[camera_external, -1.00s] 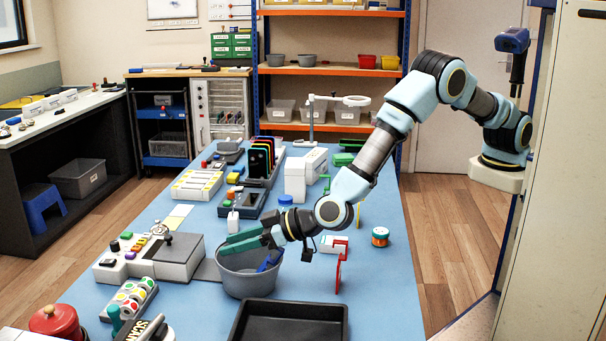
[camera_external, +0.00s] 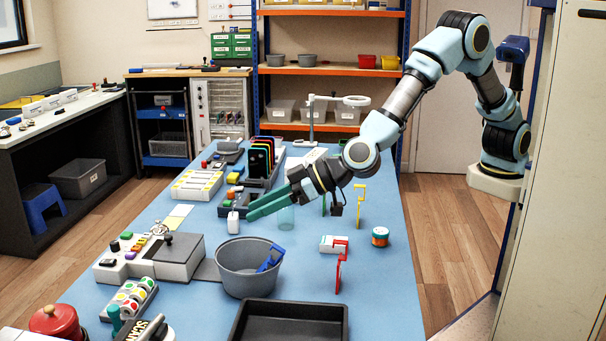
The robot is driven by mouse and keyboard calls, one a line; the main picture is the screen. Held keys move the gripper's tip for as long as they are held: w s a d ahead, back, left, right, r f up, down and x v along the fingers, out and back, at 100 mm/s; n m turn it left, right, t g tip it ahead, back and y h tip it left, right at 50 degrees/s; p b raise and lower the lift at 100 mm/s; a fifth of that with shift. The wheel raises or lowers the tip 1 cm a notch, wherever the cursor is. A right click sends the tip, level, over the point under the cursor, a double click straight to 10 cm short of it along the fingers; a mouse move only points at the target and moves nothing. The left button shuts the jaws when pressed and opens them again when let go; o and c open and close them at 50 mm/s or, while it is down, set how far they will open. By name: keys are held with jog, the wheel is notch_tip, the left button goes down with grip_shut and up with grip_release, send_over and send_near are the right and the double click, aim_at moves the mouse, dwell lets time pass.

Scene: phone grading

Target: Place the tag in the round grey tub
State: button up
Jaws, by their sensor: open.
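The round grey tub (camera_external: 238,284) stands upright on the blue table. A blue tag (camera_external: 270,259) leans inside it at the right, its upper end at the rim; its lower end is hidden by the tub wall. A red tag (camera_external: 341,270), a yellow tag (camera_external: 360,204) and a green tag (camera_external: 324,204) stand on the table to the right of the tub. My gripper (camera_external: 250,210) has long green fingers pointing left. It is open and empty, raised above the table and beyond the tub, touching neither the tub nor the blue tag.
A black tray (camera_external: 240,328) lies in front of the tub. A grey control box (camera_external: 180,258) stands to its left. The right table edge is mostly clear.

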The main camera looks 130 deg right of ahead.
jog(key=s+a+f+n+g+y, duration=0.1)
jog(key=s+a+n+g+y, duration=0.1)
jog(key=s, duration=1.2)
jog(key=s+a+f+n+g+y, duration=0.2)
jog(key=s+a+g, duration=0.2)
jog(key=s, duration=1)
jog(key=s+a+f+n+g+y, duration=0.2)
jog(key=s+a, duration=0.3)
jog(key=s, duration=0.9)
jog(key=shift+s+a+g+y, duration=0.15)
jog(key=shift+a+g+y, duration=0.25)
jog(key=shift+y, duration=0.1)
